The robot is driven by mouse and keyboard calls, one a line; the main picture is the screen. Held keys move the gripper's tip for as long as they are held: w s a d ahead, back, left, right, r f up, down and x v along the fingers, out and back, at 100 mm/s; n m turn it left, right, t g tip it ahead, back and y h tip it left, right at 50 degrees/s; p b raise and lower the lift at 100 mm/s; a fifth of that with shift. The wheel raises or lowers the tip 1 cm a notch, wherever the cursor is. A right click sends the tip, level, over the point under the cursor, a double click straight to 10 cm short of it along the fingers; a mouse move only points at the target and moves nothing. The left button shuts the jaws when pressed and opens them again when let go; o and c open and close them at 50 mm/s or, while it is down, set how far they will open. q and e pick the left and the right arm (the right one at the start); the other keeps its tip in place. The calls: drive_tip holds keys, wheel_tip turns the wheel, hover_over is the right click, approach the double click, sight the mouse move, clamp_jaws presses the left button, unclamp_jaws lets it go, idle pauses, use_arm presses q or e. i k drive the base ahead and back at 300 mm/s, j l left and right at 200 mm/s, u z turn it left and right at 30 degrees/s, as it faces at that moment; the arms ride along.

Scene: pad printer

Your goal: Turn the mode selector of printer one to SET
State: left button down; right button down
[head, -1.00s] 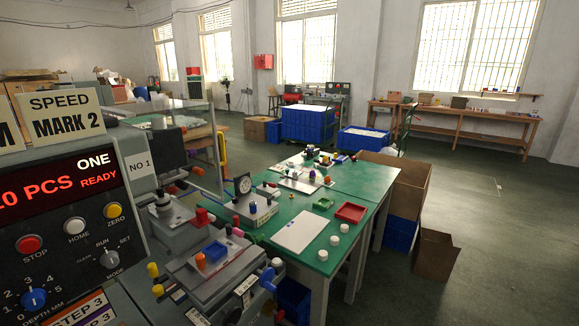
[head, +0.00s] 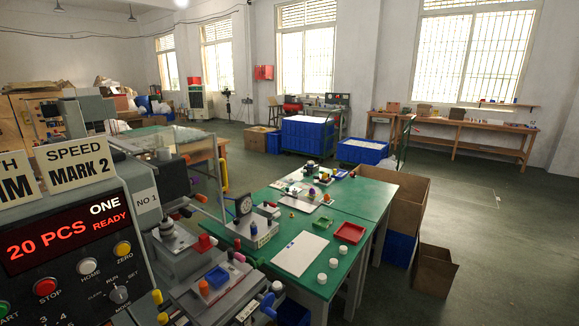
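Printer one's control panel (head: 70,235) fills the lower left of the head view. Its display (head: 66,238) reads 20 PCS, ONE, READY. The mode selector (head: 119,295) is a small grey knob at the panel's lower right. RUN is marked above it, SET to its upper right, and a partly legible label to its left. The knob's pointer seems to face up towards RUN, but it is too small to be sure. Neither of my grippers is in view.
The panel also has a yellow ZERO button (head: 124,248), a white HOME button (head: 88,267) and a red STOP button (head: 45,287). The printer's fixture bed (head: 205,290) stands right of it. A green worktable (head: 345,235) lies beyond, with open floor on the right.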

sight(118, 294)
drive_tip(key=u, duration=1.7)
